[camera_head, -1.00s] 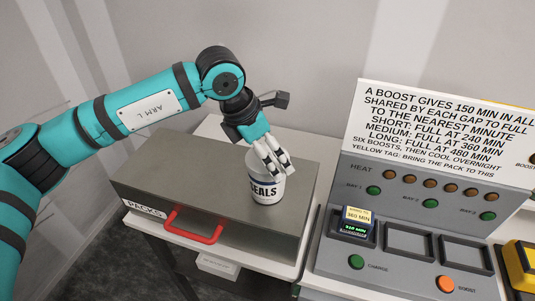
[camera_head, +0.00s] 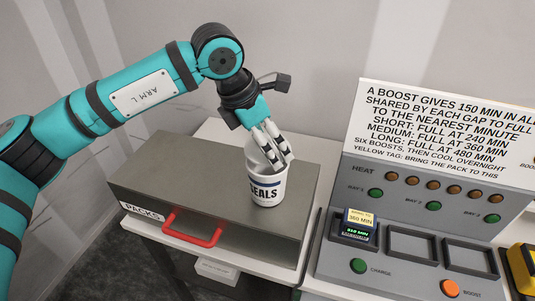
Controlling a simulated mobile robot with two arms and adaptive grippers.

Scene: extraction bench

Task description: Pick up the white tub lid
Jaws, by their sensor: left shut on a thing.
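The white tub (camera_head: 269,188), marked "SEALS", stands upright on top of the grey PACKS case (camera_head: 210,182). My left gripper (camera_head: 277,160) is above the tub, fingers pointing down, shut on the white tub lid (camera_head: 258,158). The lid shows as a pale edge beside and behind the fingers, just above the tub's rim, and is partly hidden by them. I cannot tell whether its lower edge still touches the rim. My right gripper is not in view.
The case has a red handle (camera_head: 192,228) at its front. A charging panel (camera_head: 420,200) with lamps, buttons and bays stands to the right, with a lettered sign (camera_head: 450,125) above it. One pack (camera_head: 357,228) sits in the left bay. The case top left of the tub is clear.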

